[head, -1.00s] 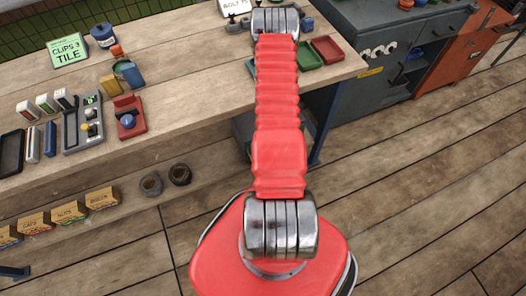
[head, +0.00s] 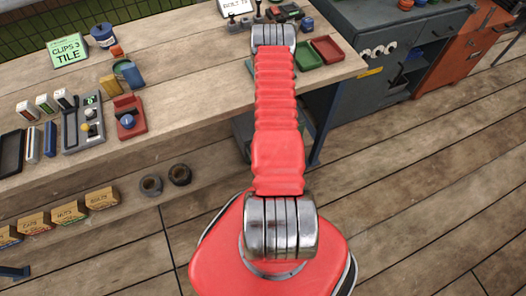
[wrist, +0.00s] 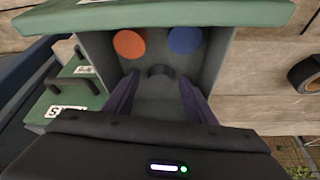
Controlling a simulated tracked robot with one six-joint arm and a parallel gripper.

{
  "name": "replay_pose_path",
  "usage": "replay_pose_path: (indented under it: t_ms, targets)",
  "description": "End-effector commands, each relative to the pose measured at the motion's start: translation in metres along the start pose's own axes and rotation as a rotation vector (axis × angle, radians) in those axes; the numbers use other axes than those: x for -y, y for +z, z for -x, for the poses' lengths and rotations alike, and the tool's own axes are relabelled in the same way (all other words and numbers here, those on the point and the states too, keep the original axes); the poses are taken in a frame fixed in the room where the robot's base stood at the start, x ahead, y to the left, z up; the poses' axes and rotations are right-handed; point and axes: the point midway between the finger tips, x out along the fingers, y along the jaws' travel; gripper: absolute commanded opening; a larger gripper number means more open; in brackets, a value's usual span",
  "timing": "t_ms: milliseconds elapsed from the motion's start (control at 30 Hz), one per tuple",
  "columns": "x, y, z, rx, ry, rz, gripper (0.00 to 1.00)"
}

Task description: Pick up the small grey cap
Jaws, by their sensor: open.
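In the wrist view, a small grey cap (wrist: 161,71) sits on the grey floor of an open bin (wrist: 213,62). It is dark and round, and it lies between and slightly beyond the fingertips of my gripper (wrist: 159,82). The two dark purple fingers are spread apart with nothing between them, reaching into the bin. An orange cap (wrist: 129,43) and a blue cap (wrist: 186,40) lie farther back. In the head view, my arm's end covers the gripper and I cannot make out the grey cap.
A green lid or panel (wrist: 170,14) edges the bin. A green case with a handle (wrist: 62,100) stands left. A black tape roll (wrist: 305,74) lies right. In the head view, red (head: 327,49) and green (head: 306,52) trays sit near the bench corner.

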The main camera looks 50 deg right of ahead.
Motion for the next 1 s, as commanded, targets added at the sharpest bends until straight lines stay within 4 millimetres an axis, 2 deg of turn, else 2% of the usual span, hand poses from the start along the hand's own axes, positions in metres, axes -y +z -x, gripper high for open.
replay_pose_path:
  t_ms: [467, 1000]
  targets:
    - [0.0, -0.0001, 0.0002, 0.0, 0.0, 0.0, 0.51]
    - [-0.0001, -0.0001, 0.0002, 0.0, 0.0, 0.0, 0.14]
